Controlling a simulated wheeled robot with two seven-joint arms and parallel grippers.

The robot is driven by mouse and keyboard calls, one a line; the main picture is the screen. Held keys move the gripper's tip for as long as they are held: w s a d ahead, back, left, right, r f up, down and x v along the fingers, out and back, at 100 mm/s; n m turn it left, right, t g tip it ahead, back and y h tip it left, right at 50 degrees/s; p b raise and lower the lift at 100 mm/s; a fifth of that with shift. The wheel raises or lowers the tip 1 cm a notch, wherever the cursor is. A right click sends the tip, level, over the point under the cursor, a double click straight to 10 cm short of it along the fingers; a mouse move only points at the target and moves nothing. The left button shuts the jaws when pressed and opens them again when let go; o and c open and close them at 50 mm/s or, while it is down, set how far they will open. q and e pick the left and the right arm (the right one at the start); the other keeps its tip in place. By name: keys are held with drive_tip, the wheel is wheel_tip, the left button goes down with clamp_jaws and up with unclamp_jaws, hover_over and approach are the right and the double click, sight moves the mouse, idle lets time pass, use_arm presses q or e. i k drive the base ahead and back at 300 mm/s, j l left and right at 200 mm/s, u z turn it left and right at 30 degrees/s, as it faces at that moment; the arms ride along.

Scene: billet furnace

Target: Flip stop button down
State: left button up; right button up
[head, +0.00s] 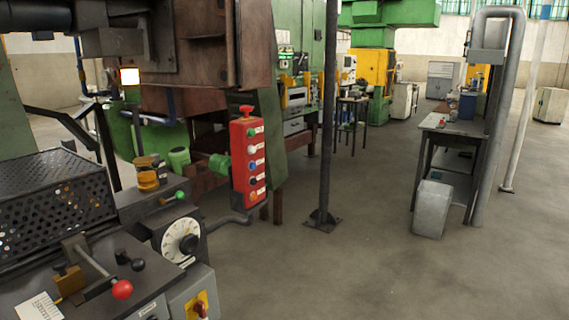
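A red control box (239,172) stands upright left of centre in the head view, on a bent grey pipe. A red mushroom-shaped button (246,110) sits on top of it. The labels are too small to read, so I cannot tell which one is marked stop. A red knob on a yellow plate (200,309) is cut off by the bottom edge. Neither of my grippers is in view.
A grey machine with a white dial (181,241) and a red ball-ended lever (122,289) fills the lower left. A dark post (327,120) stands right of the box. A workbench (452,126) is at the right. The concrete floor (350,270) in front is clear.

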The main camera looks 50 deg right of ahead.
sight(245, 109)
drive_tip(key=z, duration=1.25)
